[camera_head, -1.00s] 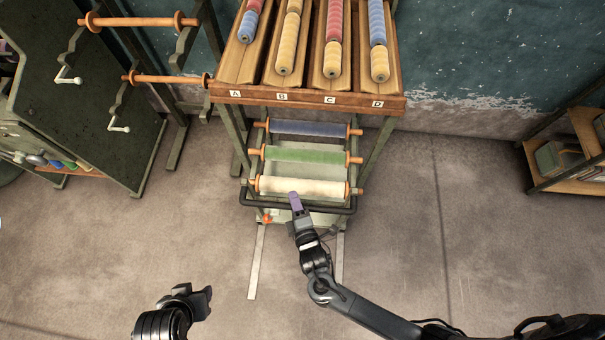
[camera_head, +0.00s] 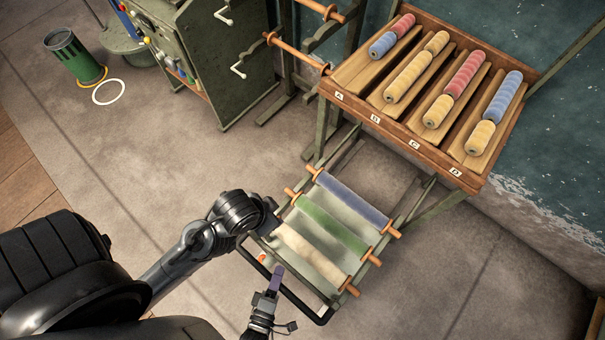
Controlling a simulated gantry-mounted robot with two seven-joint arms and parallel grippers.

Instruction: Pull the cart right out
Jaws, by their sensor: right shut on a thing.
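The cart carries three rollers with orange ends: blue (camera_head: 352,200), green (camera_head: 330,226) and cream (camera_head: 308,252). It stands in front of the lettered rack (camera_head: 400,139), clear of the rack's front board in this view. Its dark bar handle (camera_head: 305,308) is at the near end. My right gripper (camera_head: 275,279), with purple fingers, is shut on the handle near its left part. My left gripper (camera_head: 268,215) is beside the cart's left side, near the cream roller's end. Its fingers are too dark and hidden to tell whether they are open.
Floor rails (camera_head: 413,203) run back under the rack. A dark green cabinet (camera_head: 217,65) with white crank handles stands behind left, beside a stand with orange-ended rods (camera_head: 300,53). A green bin (camera_head: 73,56) and white floor ring (camera_head: 108,92) are far left. Floor to the right is clear.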

